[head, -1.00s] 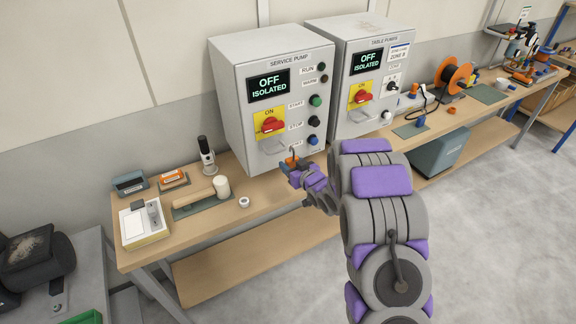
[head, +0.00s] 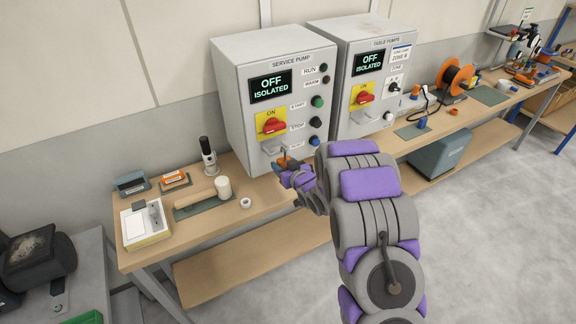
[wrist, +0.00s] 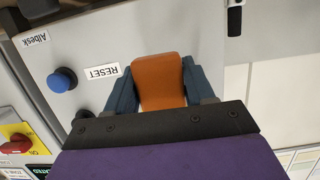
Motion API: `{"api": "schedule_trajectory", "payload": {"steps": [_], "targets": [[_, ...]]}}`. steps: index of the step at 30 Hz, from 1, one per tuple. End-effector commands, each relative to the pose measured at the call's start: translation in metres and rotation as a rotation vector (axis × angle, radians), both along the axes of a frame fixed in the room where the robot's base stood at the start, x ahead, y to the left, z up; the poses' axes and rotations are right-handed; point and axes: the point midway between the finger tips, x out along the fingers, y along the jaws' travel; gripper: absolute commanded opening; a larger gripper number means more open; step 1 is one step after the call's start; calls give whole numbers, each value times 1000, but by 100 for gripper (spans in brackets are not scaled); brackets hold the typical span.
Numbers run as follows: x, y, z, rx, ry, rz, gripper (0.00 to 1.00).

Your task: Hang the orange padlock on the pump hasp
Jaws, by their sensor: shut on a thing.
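My gripper (head: 284,166) is shut on the orange padlock (wrist: 158,80), which sits between its two blue-grey fingers in the wrist view. In the head view the padlock (head: 283,160) is small, with its shackle pointing up, in front of the lower face of the service pump box (head: 231,110). A pale metal hasp (head: 272,145) sits below the red switch (head: 273,126), just above and left of the padlock. The padlock and hasp look apart in the head view, though I cannot tell the depth between them. The wrist view does not clearly show the hasp or shackle.
The blue reset button (wrist: 62,79) is beside the padlock in the wrist view. A second pump box (head: 345,110) stands to the right.

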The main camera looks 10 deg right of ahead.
Motion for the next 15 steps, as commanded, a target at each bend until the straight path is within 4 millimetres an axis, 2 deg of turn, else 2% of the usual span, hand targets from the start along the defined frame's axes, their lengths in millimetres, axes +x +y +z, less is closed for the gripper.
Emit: {"api": "schedule_trajectory", "payload": {"steps": [3,15], "targets": [[1,4,0,0,-1,1,24],[2,-5,1,8,-1,-1,24]]}}
